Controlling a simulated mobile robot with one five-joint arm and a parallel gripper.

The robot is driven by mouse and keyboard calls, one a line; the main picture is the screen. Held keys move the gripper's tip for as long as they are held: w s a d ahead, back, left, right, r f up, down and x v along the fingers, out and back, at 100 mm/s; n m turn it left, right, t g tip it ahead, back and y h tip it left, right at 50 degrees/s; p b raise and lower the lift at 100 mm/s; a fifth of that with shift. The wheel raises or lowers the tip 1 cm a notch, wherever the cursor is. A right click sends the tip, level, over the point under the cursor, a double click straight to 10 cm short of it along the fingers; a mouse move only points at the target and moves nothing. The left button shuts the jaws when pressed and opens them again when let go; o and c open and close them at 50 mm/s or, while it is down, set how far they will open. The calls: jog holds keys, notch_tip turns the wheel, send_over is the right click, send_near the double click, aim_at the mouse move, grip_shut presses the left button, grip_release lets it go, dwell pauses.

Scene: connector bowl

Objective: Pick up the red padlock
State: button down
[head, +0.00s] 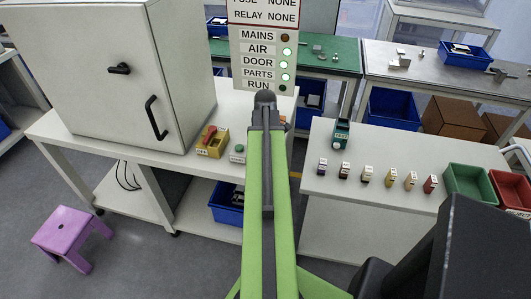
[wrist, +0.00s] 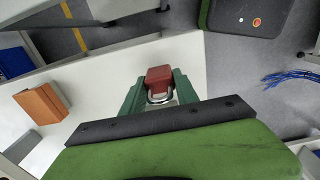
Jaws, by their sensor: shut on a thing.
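The red padlock (wrist: 159,77) is between the green fingers of my gripper (wrist: 159,84) in the wrist view. Its silver shackle (wrist: 160,98) points back toward the gripper's body. The fingers are shut on it, one on each side, above a white table top (wrist: 98,82). I cannot tell whether the padlock touches the table. In the head view my green arm reaches forward over the left table and hides the gripper and the padlock.
In the wrist view an orange-brown block (wrist: 41,103) lies left of the gripper. In the head view a grey cabinet (head: 110,75), a yellow switch box (head: 212,142) and a sign panel (head: 262,50) stand near my arm. The right table (head: 325,183) holds several small connectors and a green bin (head: 467,182).

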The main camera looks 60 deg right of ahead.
notch_tip(320, 180, up, 4)
jog(key=p, duration=0.2)
jog(key=shift+f+p, duration=0.1)
jog(key=shift+p, duration=0.3)
jog(key=s+r+p, duration=0.5)
jog(key=s, duration=0.6)
jog(key=shift+s+d+r+p, duration=0.15)
jog(key=shift+s+r+p, duration=0.2)
